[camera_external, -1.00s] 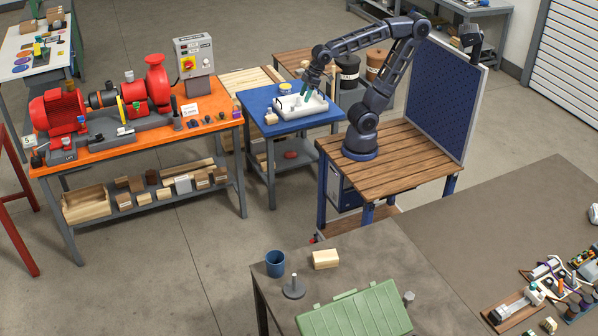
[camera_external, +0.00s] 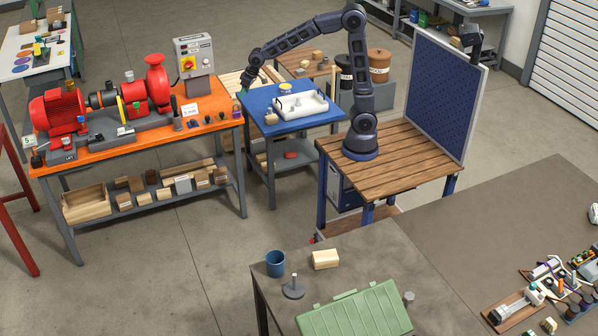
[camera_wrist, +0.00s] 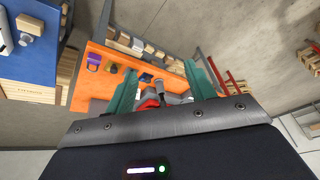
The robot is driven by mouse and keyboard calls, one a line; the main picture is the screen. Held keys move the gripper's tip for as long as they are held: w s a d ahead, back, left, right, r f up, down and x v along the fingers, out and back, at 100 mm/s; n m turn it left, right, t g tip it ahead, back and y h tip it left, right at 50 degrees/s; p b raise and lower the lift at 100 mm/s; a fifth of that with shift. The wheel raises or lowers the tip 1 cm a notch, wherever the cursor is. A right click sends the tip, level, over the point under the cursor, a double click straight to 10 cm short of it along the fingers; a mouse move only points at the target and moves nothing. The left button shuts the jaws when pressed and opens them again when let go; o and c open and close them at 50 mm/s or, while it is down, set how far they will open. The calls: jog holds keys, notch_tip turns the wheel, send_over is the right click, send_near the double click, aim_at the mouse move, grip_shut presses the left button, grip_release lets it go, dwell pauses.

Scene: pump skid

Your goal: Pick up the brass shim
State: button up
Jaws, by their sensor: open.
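I cannot pick out the brass shim with certainty. Small parts lie at the right end of the orange bench (camera_external: 160,140), among them a small brownish-gold piece (camera_wrist: 113,68) next to a purple padlock (camera_wrist: 94,62).
The blue table (camera_external: 262,100) bears a white tray (camera_external: 302,105), a yellow round item (camera_external: 285,87) and a small block. Red pump and motor units (camera_external: 58,112) and a grey control box (camera_external: 194,56) stand on the bench. A lower shelf holds wooden blocks.

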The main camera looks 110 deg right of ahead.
jog(key=w+d+f+m+h, duration=0.1)
jog(key=w+d+f, duration=0.1)
jog(key=d+f, duration=0.45)
jog(key=w+d+f+m, duration=0.2)
jog(key=d+f, duration=0.1)
jog(key=d, duration=0.6)
jog(key=m+g+h, duration=0.1)
jog(key=m, duration=0.1)
send_near(222, 113)
jog(key=shift+n, duration=0.3)
jog(key=x, duration=0.9)
jog(key=shift+f, duration=0.2)
jog(key=c, duration=1.1)
jog(key=shift+r, duration=0.1)
